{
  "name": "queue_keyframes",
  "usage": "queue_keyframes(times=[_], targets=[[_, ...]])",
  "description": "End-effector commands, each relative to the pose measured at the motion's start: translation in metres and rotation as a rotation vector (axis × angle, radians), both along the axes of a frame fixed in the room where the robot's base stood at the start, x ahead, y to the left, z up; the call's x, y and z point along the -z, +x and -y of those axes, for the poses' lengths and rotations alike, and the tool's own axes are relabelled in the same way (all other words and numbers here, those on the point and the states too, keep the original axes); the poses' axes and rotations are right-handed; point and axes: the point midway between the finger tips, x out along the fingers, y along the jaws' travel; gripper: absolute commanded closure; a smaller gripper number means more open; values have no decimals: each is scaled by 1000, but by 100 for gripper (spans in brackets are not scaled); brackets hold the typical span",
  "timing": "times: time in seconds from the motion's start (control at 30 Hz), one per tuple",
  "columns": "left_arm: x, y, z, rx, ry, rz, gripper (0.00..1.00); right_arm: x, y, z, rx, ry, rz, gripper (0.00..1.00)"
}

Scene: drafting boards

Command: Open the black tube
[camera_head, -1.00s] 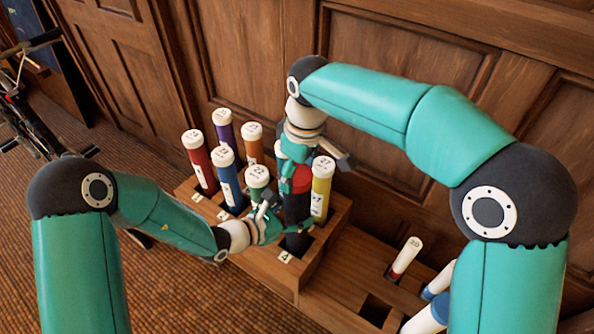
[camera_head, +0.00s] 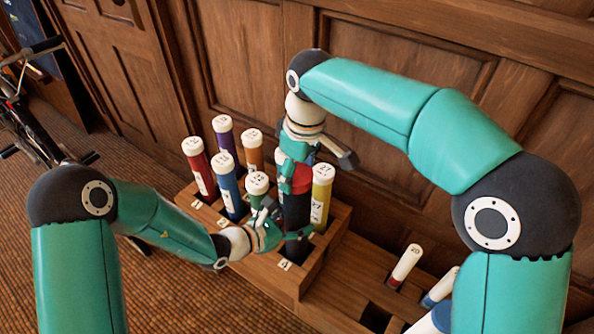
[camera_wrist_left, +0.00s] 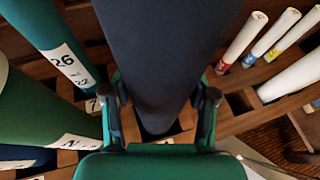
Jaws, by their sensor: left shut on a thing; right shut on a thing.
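The black tube (camera_head: 296,214) stands upright in the front right part of the wooden rack, with a red cap (camera_head: 302,177) on its top. My left gripper (camera_head: 287,229) is shut around the tube's body low down, just above the rack. In the left wrist view the dark tube (camera_wrist_left: 170,50) rises between the two fingers of my left gripper (camera_wrist_left: 160,112). My right gripper (camera_head: 290,178) reaches down from above and is shut on the red cap. Its fingers partly hide the cap, and I see no gap between cap and tube.
The wooden rack (camera_head: 323,258) holds several white-capped tubes close by: yellow (camera_head: 321,195), green (camera_head: 257,187), blue (camera_head: 229,190), red (camera_head: 199,168), purple and orange. A lower holder at right has a red-and-white tube (camera_head: 405,264) and an empty square slot (camera_head: 374,318). A panelled wall stands behind.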

Motion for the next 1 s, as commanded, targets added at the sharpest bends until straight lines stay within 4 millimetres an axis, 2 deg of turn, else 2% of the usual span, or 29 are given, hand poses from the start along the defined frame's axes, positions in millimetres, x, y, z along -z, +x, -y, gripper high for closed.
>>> queue_keyframes(times=[0.33,0.63,0.67,0.8,1.0], targets=[[0,0,0,0,0,-1,100,-35,1,-1,-1,2,3,75],[0,0,0,0,0,-1,100,-39,0,0,-1,0,0,75],[0,0,0,0,0,-1,37,-39,0,0,-1,0,0,75],[0,0,0,0,-1,-1,14,-39,0,0,-1,0,0,75],[0,0,0,0,0,0,13,-39,0,0,0,0,0,75]])
